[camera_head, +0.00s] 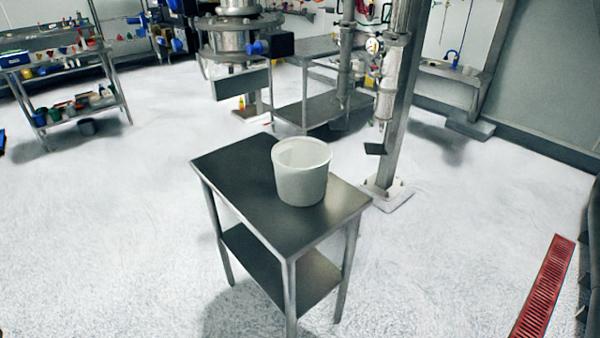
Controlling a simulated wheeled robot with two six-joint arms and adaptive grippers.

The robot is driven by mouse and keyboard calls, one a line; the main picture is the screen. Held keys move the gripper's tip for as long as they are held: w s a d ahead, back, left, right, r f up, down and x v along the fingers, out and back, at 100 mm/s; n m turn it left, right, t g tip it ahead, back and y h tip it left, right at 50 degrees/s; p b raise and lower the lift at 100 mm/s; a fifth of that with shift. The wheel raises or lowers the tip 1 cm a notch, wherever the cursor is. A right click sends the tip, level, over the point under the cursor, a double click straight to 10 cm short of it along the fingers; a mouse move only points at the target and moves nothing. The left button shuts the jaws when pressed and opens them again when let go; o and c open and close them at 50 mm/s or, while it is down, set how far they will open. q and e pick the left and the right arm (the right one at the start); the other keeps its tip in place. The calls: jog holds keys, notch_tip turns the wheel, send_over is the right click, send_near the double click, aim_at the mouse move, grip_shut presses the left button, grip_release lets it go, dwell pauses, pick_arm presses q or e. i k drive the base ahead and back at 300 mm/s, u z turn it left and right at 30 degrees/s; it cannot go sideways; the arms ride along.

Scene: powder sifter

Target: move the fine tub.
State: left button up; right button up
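A white tub (301,178), open at the top, stands upright on a small steel table (233,165). It sits right of the middle of the tabletop, close to the table's far right edge. I see no label on it, and what it holds is not clear from here. Neither of my grippers is in view.
The table has a lower shelf (268,263), which looks empty. Behind it stand a steel post (399,100) and sifter machinery (235,45). A rack of containers (65,85) is at the left. A red floor grate (545,290) lies at the right. Floor around the table is clear.

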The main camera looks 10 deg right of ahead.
aim_at(301, 164)
jog(key=z, duration=1.9)
jog(key=i, duration=0.75)
jog(key=u, duration=1.55)
